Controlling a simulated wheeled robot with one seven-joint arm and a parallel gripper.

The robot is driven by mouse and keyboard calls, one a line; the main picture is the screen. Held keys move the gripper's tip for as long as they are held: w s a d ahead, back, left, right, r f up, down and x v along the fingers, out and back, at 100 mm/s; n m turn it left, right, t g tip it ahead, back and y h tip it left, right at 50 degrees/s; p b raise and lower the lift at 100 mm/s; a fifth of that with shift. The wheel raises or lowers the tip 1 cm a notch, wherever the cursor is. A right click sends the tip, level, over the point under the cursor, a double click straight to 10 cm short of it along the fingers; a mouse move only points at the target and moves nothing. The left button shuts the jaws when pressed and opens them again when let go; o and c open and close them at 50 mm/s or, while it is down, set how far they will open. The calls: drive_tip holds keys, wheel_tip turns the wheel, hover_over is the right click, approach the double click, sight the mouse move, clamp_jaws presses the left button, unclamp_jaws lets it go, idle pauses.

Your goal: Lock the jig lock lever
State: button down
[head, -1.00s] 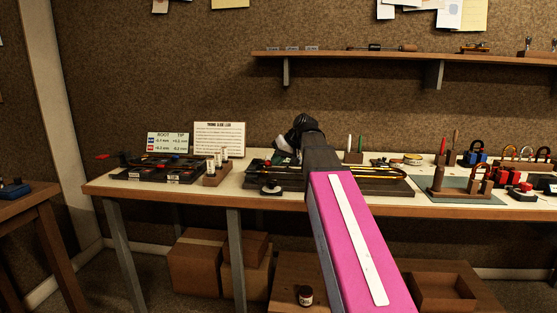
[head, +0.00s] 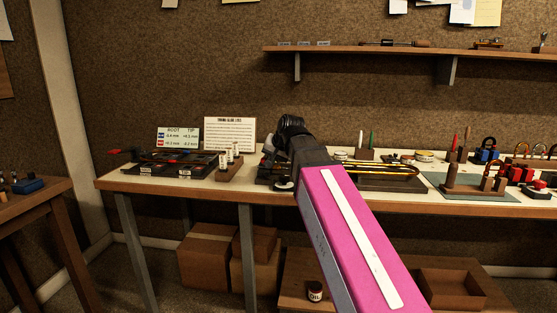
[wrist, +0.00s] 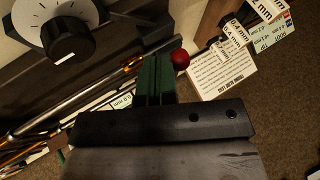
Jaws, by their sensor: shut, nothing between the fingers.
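The jig is a dark base (head: 392,183) on the bench with brass tubes along it, partly hidden behind my arm in the head view. In the wrist view its black dial knob (wrist: 67,40) on a white disc is at the upper left. A red ball (wrist: 181,57), which looks like the lock lever's knob, is just right of my gripper's green fingers. The lever's shaft is not clearly visible, and I cannot tell whether the fingers touch the ball. My gripper (wrist: 155,72) is shut and empty, over the jig's left end.
An instruction card (head: 230,134) leans behind. A green mat (head: 440,181) with padlocks near it lies right. A shelf (head: 400,52) hangs above.

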drive_tip(key=shift+s+a, duration=0.1)
drive_tip(key=shift+a, duration=0.6)
